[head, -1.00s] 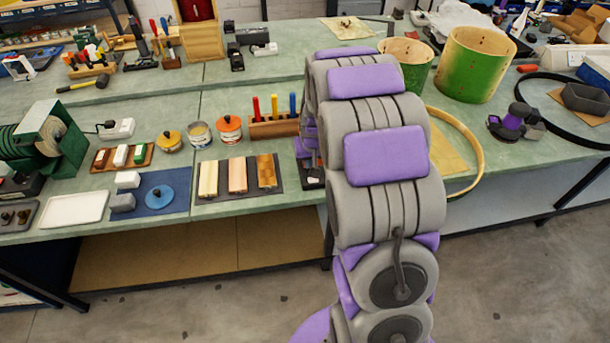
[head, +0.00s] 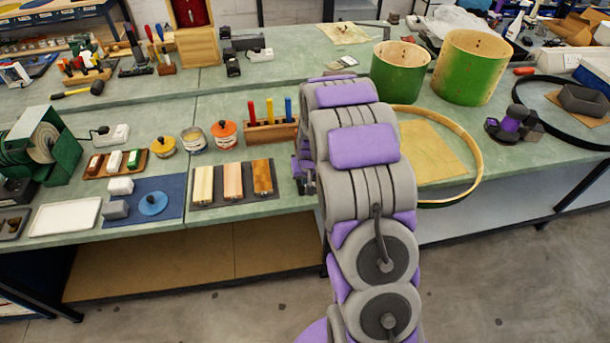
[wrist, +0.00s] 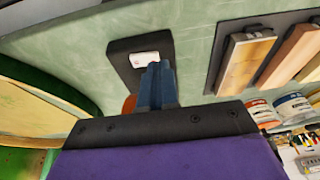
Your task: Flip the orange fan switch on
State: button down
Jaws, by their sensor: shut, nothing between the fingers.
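In the wrist view a dark rectangular plate (wrist: 128,68) lies on the green bench, with a white piece (wrist: 145,58) on it. A small orange part (wrist: 130,104) shows just left of my fingers, partly hidden; it may be the orange fan switch, and its position cannot be told. My gripper (wrist: 157,70) is shut and empty, its blue fingertips over the plate beside the white piece. Whether they touch cannot be told. In the head view my arm hides most of this spot, and the switch cannot be made out.
A dark board of wood samples (head: 233,185) lies left of my arm, and a rack of coloured-handled tools (head: 270,128) stands behind. A wooden hoop (head: 474,150) lies to the right, near green drum shells (head: 470,70).

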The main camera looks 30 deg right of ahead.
jog(key=shift+d+f, duration=0.15)
jog(key=shift+d, duration=0.15)
